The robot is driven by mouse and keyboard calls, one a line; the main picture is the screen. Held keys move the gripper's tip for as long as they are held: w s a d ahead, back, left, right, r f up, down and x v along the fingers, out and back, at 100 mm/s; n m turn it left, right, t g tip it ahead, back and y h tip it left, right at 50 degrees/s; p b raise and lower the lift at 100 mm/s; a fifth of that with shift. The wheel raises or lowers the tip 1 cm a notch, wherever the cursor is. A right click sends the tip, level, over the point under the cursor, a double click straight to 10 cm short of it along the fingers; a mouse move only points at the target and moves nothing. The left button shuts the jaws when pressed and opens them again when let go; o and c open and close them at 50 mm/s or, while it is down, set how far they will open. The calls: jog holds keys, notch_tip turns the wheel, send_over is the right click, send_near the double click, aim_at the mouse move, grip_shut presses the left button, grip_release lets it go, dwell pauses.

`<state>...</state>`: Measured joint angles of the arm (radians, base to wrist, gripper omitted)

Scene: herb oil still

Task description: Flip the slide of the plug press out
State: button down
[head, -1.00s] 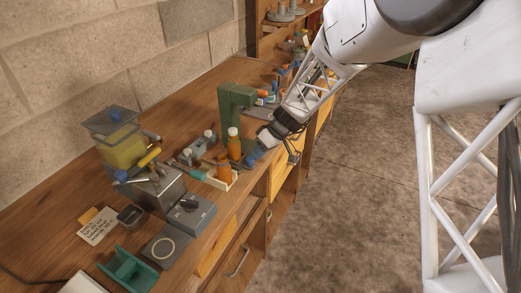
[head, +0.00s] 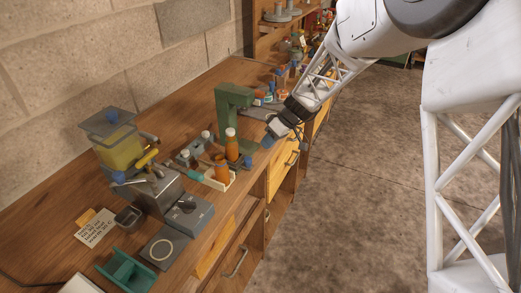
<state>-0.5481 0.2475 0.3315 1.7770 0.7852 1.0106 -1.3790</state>
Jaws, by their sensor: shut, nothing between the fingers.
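The plug press (head: 222,106) looks to be the green C-shaped frame standing near the front of the bench. A flat grey piece (head: 258,113) shows at its right, partly behind my gripper; I cannot tell for sure whether this is the slide. My gripper (head: 268,142) is shut and empty, with its blue tips pointing down and left. It hangs at the front edge of the bench, just right of and in front of the press. I cannot tell whether it touches anything.
Further left are a grey machine with a yellow hopper (head: 123,152) and a grey scale (head: 163,250). Small bottles (head: 262,93) stand behind the press. The floor at right is clear.

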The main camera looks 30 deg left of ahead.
jog(key=v, duration=0.7)
jog(key=shift+r, duration=0.2)
jog(key=shift+w+d, duration=0.1)
jog(key=shift+d, duration=0.05)
jog(key=s+d+r+m+t+h, duration=0.1)
jog(key=s+d+r+m, duration=0.25)
jog(key=d, duration=0.55)
jog(key=s+d+r+m+t+h, duration=0.15)
jog(key=s+d+r, duration=0.35)
jog(key=d, duration=0.5)
jog(key=s+d+r+m+t, duration=0.25)
jog(key=s+d+r, duration=0.2)
jog(key=d, duration=0.45)
jog(key=s+d+m+t+h, duration=0.2)
jog(key=s+d+m, duration=0.7)
jog(key=s+d, duration=0.9)
jog(key=s+f+h, duration=0.1)
jog(key=s, duration=0.2)
jog(key=shift+h, duration=0.35)
